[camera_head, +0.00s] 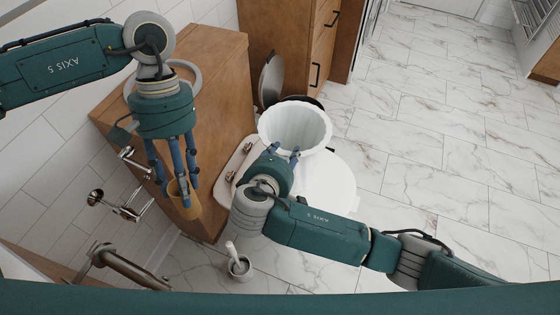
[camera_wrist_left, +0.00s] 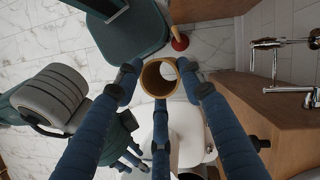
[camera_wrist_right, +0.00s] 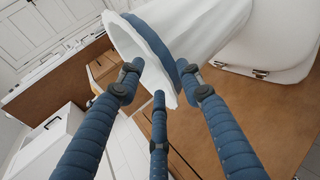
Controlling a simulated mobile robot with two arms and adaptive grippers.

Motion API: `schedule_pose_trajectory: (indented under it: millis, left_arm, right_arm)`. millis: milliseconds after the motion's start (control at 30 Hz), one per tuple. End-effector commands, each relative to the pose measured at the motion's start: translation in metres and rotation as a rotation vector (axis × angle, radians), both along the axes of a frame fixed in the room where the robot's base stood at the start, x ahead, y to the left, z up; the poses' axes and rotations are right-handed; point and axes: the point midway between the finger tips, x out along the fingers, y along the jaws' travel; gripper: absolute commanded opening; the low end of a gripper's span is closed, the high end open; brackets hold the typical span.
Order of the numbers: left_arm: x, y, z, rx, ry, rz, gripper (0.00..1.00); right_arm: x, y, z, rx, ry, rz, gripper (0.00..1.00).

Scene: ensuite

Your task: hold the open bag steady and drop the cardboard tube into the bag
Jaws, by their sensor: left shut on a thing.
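The cardboard tube (camera_head: 183,200) is brown and hollow, hanging roughly upright in my left gripper (camera_head: 178,182), which is shut around it. In the left wrist view the tube (camera_wrist_left: 160,77) sits end-on between the fingertips. The open bag (camera_head: 294,124) is white, with a round, wide mouth. The tube is left of the bag and apart from it. My right gripper (camera_head: 285,153) is at the bag's near rim. In the right wrist view the bag's edge (camera_wrist_right: 150,68) passes between its fingertips; whether they pinch it is not clear.
A wooden cabinet (camera_head: 200,75) stands left of the bag, below my left arm. A white toilet (camera_head: 325,185) is beside the bag, partly behind my right arm. Wall taps (camera_head: 125,205) and a toilet brush holder (camera_head: 240,267) are at the lower left. The marble floor (camera_head: 440,130) at right is clear.

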Motion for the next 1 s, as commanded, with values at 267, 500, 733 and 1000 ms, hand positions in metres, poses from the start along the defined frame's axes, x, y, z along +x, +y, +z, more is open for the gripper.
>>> schedule_pose_trajectory:
  millis: [267,500,733,1000]
  left_arm:
    - [0.0,0.0,-0.001,0.0,0.0,0.0,0.28]
    - [0.0,0.0,-0.001,0.0,0.0,0.0,0.28]
    - [0.0,0.0,-0.001,0.0,0.0,0.0,0.28]
    - [0.002,-0.0012,-0.0017,0.0,0.0,0.013,0.28]
  right_arm:
    - [0.011,-0.0036,-0.0068,0.0,0.0,0.0,0.36]
    - [0.0107,-0.0033,-0.0068,0.0,0.001,0.0,0.26]
    - [0.0102,-0.0033,-0.0075,0.001,0.002,0.0,0.0]
    - [0.0095,-0.0033,-0.0086,0.0,0.005,0.001,0.0]
